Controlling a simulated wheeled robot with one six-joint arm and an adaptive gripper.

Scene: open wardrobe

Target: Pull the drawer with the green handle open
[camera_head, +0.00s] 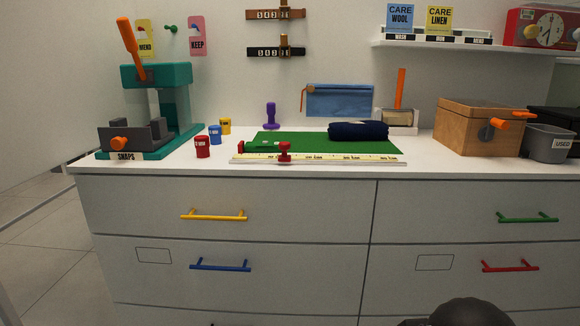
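The drawer with the green handle (528,217) is in the top row at the right of the white dresser. Its front (440,205) looks flush with the fronts around it, so the drawer is shut. The green handle is a horizontal bar on two posts and nothing touches it. A dark rounded part, probably of my own arm, shows at the bottom edge, below and left of the handle. My gripper's fingers are not in view.
A yellow handle (213,216) is at the top left, a blue handle (220,266) below it, and a red handle (510,267) under the green one. The countertop holds a teal press (155,75), a wooden box (480,125) and a grey bin (548,146). The space before the green handle looks clear.

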